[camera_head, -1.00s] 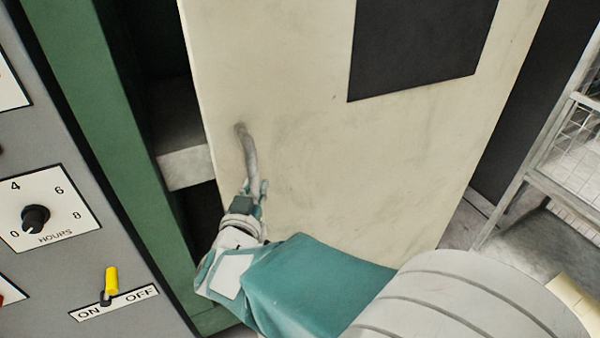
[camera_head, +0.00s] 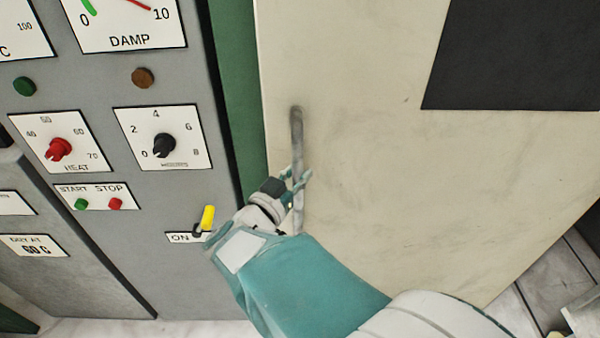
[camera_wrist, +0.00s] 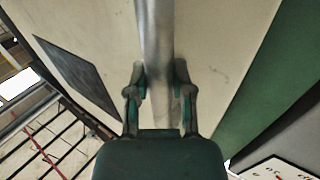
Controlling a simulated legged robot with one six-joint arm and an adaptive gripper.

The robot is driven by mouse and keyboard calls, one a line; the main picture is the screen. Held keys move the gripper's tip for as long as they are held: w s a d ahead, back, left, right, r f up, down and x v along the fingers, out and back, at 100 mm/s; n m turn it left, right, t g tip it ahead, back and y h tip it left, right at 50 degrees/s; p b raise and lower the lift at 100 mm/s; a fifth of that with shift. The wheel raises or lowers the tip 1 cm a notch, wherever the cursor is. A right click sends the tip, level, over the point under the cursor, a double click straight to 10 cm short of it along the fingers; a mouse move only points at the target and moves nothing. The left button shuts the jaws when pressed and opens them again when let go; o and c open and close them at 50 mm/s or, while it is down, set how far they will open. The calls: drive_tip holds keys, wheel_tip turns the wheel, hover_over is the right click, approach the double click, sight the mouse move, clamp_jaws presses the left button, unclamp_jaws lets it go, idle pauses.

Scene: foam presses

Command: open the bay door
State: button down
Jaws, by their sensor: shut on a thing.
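The bay door (camera_head: 380,170) is a large cream panel with a dark rectangle (camera_head: 515,55) at its upper right. Its grey vertical bar handle (camera_head: 296,130) is near the door's left edge. My gripper (camera_head: 298,180) is shut on the lower part of the handle. In the wrist view the handle (camera_wrist: 155,40) runs between the two fingers of my gripper (camera_wrist: 160,85). The door's left edge stands in front of the green frame (camera_head: 240,110), and the bay's inside does not show. I cannot tell from here how far the door is ajar.
A grey control panel (camera_head: 190,270) stands left of the door, with dials, a black hours knob (camera_head: 163,145), a red heat knob (camera_head: 60,150) and a yellow switch lever (camera_head: 207,217) close to my wrist. Pale floor shows at the lower right.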

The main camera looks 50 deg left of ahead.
sight(292, 135)
drive_tip(key=shift+c, duration=2.4)
unclamp_jaws()
drive_tip(key=shift+a, duration=0.15)
drive_tip(key=shift+r, duration=0.1)
drive_tip(key=shift+r, duration=0.3)
wheel_tip(292, 135, up, 9)
drive_tip(key=shift+w+r, duration=0.1)
